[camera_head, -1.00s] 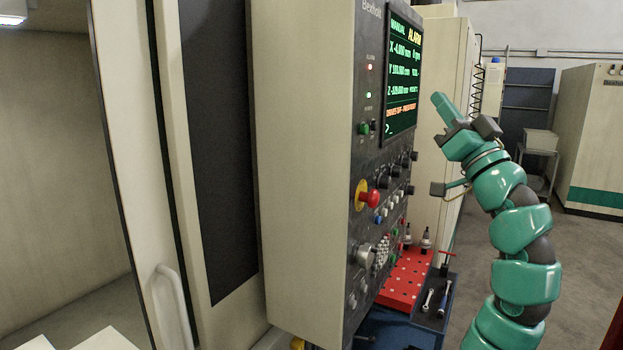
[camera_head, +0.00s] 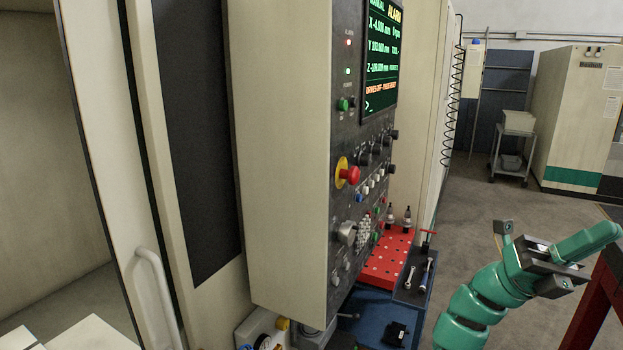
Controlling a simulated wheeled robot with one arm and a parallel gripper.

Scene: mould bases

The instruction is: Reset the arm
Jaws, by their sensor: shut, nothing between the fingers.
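My green arm (camera_head: 487,302) rises from the bottom edge at the right. It bends over so that my gripper (camera_head: 608,233) points to the right, near the right edge of the view. The gripper's fingers are together and hold nothing. Dark grey brackets (camera_head: 545,258) sit around the wrist behind them. The gripper is in front of open floor, well apart from the machine's control panel (camera_head: 357,215).
The panel's screen (camera_head: 382,60) reads ALARM. A red emergency button (camera_head: 348,175) stands out below it. A tool cart with a red perforated top (camera_head: 388,262) stands beside the panel. A red frame (camera_head: 598,305) is close below the gripper. Grey floor (camera_head: 475,215) lies open behind.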

